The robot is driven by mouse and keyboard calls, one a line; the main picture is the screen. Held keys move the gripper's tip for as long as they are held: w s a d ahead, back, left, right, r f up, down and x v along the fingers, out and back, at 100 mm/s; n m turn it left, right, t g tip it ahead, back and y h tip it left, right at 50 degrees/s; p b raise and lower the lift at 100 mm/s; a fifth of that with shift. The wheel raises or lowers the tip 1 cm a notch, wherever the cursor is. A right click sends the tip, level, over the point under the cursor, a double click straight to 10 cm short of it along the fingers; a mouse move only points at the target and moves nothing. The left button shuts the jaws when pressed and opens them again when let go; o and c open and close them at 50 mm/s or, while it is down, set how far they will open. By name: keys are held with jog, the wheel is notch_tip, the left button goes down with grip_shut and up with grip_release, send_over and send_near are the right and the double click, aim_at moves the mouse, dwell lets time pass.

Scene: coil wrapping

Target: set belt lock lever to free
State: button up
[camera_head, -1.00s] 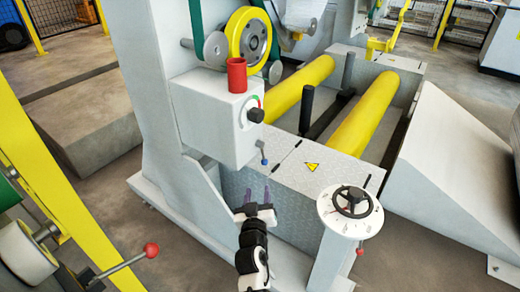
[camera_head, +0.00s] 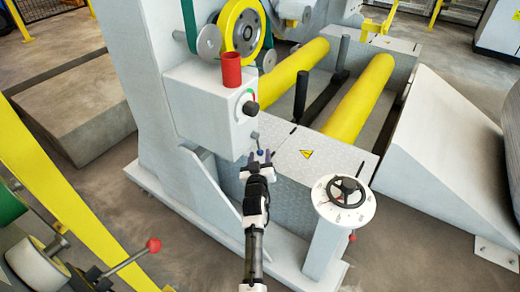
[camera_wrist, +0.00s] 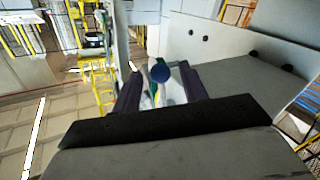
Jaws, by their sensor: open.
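A small lever with a blue ball knob (camera_head: 260,152) sticks up at the lower front edge of the grey control box, by the metal-plated housing. No label shows which lever is the belt lock lever. My gripper (camera_head: 259,155) is open, with its fingertips close to the blue knob. In the wrist view the blue knob (camera_wrist: 160,73) appears between the two dark fingers (camera_wrist: 160,90), near their tips. I cannot tell whether a finger touches it.
The grey control box (camera_head: 205,110) with a black rotary knob (camera_head: 250,108) and a red cup (camera_head: 231,70) stands above left. A handwheel (camera_head: 347,191) is at right. A red-knobbed lever (camera_head: 153,245) is at lower left. Yellow rollers (camera_head: 360,100) lie behind.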

jog(key=shift+w+d, duration=0.1)
jog(key=shift+w, duration=1)
jog(key=shift+c, duration=0.3)
grip_shut()
